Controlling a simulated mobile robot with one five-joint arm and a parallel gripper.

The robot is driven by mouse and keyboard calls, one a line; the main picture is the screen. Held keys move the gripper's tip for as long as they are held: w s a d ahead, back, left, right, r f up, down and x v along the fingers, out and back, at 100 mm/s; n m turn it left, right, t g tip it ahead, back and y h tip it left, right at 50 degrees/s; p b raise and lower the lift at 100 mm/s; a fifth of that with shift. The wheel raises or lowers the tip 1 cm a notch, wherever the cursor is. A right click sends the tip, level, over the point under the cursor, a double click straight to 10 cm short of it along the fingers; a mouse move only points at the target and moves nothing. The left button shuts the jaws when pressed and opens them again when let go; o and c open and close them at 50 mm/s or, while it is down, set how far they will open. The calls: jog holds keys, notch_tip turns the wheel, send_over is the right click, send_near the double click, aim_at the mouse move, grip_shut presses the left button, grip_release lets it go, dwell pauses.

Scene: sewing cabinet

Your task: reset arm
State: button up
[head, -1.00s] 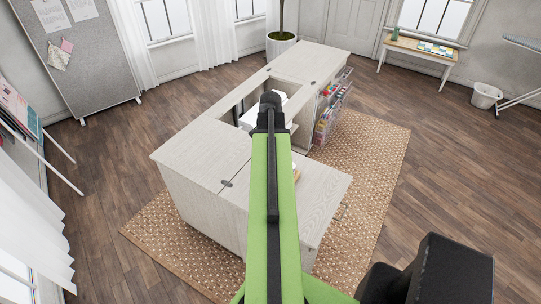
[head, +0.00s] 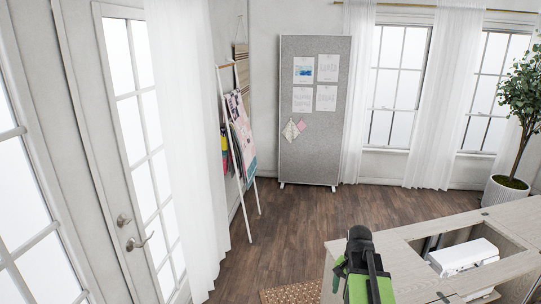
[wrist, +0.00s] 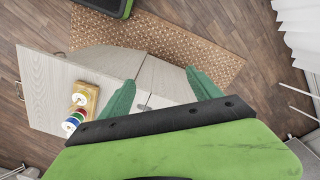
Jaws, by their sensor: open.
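My gripper (wrist: 161,88) shows in the wrist view with its two green fingers spread apart and nothing between them. It is above the pale wooden sewing cabinet (wrist: 165,80). In the head view the end of my arm is at the lower right, in front of the cabinet (head: 405,242); the fingers are mostly hidden there.
A wooden rack with thread spools (wrist: 80,106) lies on the cabinet top. A white sewing machine (head: 465,256) sits in the cabinet opening. A grey pinboard (head: 316,150), a leaning rack (head: 240,140) and a potted tree (head: 508,188) stand around. Open floor (head: 290,220) lies between.

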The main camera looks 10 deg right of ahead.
jog(key=a+f+n+b, duration=0.1)
jog(key=a+n, duration=0.4)
jog(key=a, duration=0.7)
jog(key=w+a+f+n+b, duration=0.1)
jog(key=a+n, duration=0.4)
jog(key=a, duration=0.7)
jog(key=shift+a+f+n+b, duration=0.25)
jog(key=shift+f+n+b, duration=0.2)
jog(key=shift+f, duration=0.5)
jog(key=shift+c, duration=0.3)
